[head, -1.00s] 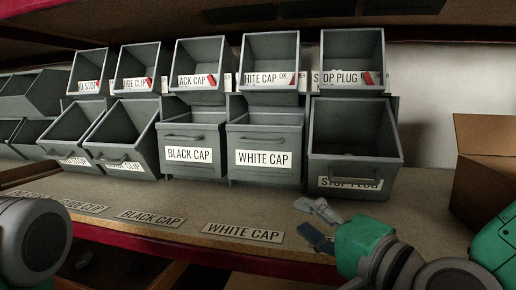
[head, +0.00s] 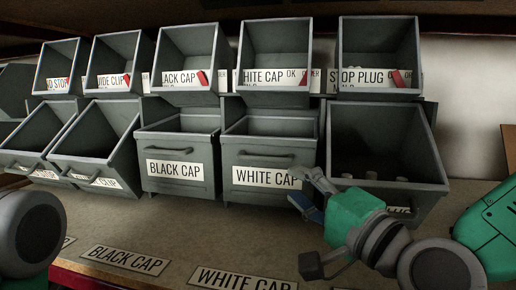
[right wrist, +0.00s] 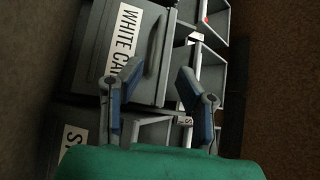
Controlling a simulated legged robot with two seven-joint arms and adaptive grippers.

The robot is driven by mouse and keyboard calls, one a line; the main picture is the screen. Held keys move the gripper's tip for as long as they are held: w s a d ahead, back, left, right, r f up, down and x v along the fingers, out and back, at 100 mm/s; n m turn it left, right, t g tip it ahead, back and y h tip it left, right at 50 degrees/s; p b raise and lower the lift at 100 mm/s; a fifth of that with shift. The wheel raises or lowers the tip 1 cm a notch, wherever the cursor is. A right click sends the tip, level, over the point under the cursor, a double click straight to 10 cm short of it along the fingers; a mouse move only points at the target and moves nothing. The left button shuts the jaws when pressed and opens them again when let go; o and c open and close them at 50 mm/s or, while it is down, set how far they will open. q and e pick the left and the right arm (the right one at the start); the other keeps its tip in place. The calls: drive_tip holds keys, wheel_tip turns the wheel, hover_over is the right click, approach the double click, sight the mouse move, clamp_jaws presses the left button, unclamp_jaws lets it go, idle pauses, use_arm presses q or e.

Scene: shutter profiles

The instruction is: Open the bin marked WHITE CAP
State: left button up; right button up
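The WHITE CAP bin (head: 232,160) is a grey bin in the lower row with a white label and a bar handle (head: 265,154). It stands upright, its front flush with the BLACK CAP bin's, so it looks shut. My right gripper (head: 308,191) is just in front of its lower right corner and covers the end of the label. In the right wrist view the gripper (right wrist: 160,72) is open and empty, its two fingers apart, with the bin's label (right wrist: 124,35) and handle (right wrist: 157,45) beyond them. They look apart from the handle. My left gripper is out of view.
The STOP PLUG bin (head: 385,150) to the right is tilted open with a few pale pieces inside. The BLACK CAP bin (head: 177,185) to the left is upright. Open bins fill the upper row. A WHITE CAP shelf label (head: 245,279) lies on the shelf.

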sight(259, 160)
drive_tip(key=b+x, duration=0.1)
drive_tip(key=x, duration=1.1)
drive_tip(key=shift+w+f, duration=0.1)
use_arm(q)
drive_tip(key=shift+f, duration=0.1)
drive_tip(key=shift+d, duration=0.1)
